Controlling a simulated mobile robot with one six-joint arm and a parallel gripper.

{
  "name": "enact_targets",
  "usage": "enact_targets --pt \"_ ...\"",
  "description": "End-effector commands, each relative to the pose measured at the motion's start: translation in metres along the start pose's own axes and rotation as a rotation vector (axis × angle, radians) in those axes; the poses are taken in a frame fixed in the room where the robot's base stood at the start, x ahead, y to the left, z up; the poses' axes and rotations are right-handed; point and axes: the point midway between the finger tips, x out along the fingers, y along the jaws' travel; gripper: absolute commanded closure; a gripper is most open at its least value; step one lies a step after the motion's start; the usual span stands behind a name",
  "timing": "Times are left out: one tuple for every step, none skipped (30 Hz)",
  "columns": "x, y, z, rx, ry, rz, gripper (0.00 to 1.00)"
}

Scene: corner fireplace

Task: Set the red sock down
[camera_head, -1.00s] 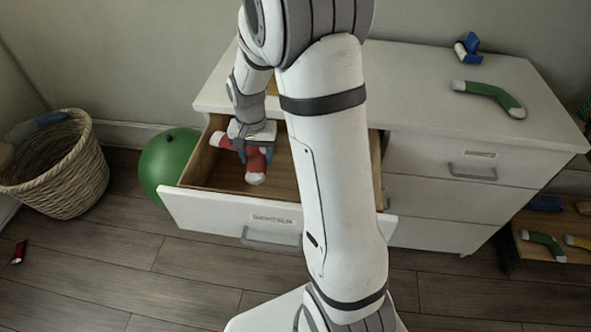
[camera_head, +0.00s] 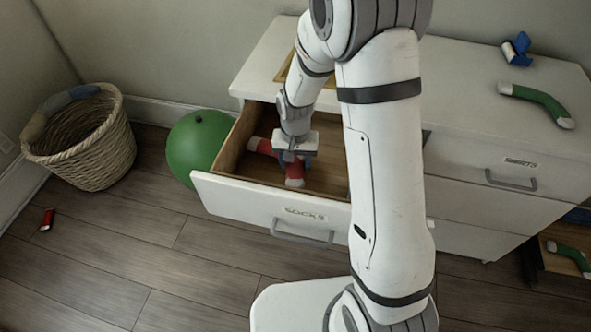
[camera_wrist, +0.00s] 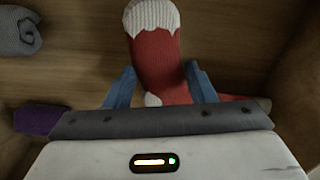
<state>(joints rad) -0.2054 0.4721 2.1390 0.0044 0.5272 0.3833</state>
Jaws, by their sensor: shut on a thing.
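The red sock (camera_head: 295,172) with white toe and cuff is inside the open drawer (camera_head: 245,195) labelled SOCKS. My gripper (camera_head: 294,157) reaches down into the drawer and is shut on the sock. In the wrist view the sock (camera_wrist: 158,55) lies between the two blue fingers (camera_wrist: 160,87), its white end pointing away, over the wooden drawer floor (camera_wrist: 80,75). Another red part shows beneath the right finger. Whether the sock touches the floor is hard to tell.
A grey rolled item (camera_wrist: 14,32) and a purple item (camera_wrist: 40,119) lie left in the wrist view. A green balloon (camera_head: 195,145) touches or nearly touches the drawer's left side. A wicker basket (camera_head: 95,160) stands left. A green sock (camera_head: 540,102) lies on the dresser top (camera_head: 460,110).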

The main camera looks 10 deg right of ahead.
Motion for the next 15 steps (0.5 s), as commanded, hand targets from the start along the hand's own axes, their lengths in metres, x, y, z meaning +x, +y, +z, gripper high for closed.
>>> enact_targets --pt "0.005 -0.001 0.001 -0.002 -0.002 0.001 0.71" --pt "0.008 -0.001 0.001 -0.002 -0.002 0.001 0.71" --pt "0.013 -0.001 0.001 -0.003 -0.003 0.001 0.71" --pt "0.018 -0.001 0.001 -0.003 -0.003 0.001 0.71" --pt "0.023 -0.001 0.002 -0.004 -0.004 0.001 0.71" --pt "0.029 -0.001 0.002 -0.004 -0.004 0.002 0.71" --pt "0.033 -0.001 0.002 -0.004 -0.003 0.001 0.71" --pt "0.035 -0.001 0.002 -0.004 -0.003 0.001 0.71" --pt "0.037 -0.002 0.001 -0.004 -0.002 0.001 0.71" --pt "0.037 -0.002 0.001 -0.005 -0.001 0.000 0.71" --pt "0.036 -0.002 0.001 -0.005 -0.001 0.000 0.71" --pt "0.036 -0.002 0.001 -0.005 0.000 0.000 0.71" --pt "0.036 -0.002 0.001 -0.005 0.000 0.000 0.71" --pt "0.036 -0.002 0.001 -0.005 0.000 0.000 0.71" --pt "0.036 -0.002 0.001 -0.005 0.000 0.000 0.71"
